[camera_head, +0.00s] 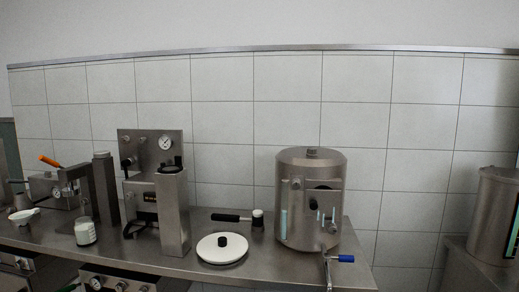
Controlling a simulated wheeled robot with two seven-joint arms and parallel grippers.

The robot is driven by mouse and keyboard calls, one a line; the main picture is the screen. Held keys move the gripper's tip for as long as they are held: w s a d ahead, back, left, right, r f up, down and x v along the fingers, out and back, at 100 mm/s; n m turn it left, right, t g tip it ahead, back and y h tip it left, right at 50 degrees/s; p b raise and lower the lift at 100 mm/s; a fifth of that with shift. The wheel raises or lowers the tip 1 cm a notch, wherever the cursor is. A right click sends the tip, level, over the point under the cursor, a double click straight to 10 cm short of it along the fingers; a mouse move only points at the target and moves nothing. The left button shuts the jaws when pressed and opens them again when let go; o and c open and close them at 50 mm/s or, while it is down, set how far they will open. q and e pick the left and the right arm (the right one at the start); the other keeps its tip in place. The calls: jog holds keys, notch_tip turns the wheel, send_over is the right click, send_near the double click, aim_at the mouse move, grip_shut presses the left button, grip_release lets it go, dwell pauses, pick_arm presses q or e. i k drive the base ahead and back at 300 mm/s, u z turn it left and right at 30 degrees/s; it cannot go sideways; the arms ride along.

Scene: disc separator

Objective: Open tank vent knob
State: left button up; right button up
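A steel cylindrical tank (304,235) stands upright on the right part of the steel counter. A small knob-like cap (312,151) sits in the middle of its top; I cannot tell whether it is the vent knob or whether it is open. The tank's front carries a pale blue sight tube (284,212), a dark round fitting and several small pegs. A blue-handled lever (345,258) sticks out to the right at its foot. Neither of my grippers is in view.
Left of the tank lie a white round lid (222,256) with a black knob and a black-handled mallet (232,217). A steel machine with a gauge (166,142) stands further left, near a jar (85,233) and a white bowl (24,217). A large steel vessel (490,220) stands far right.

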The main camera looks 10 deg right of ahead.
aim_at(310, 151)
jog(key=u, duration=1.35)
jog(key=i, duration=1.15)
jog(key=z, duration=1.15)
jog(key=i, duration=0.6)
jog(key=z, duration=0.65)
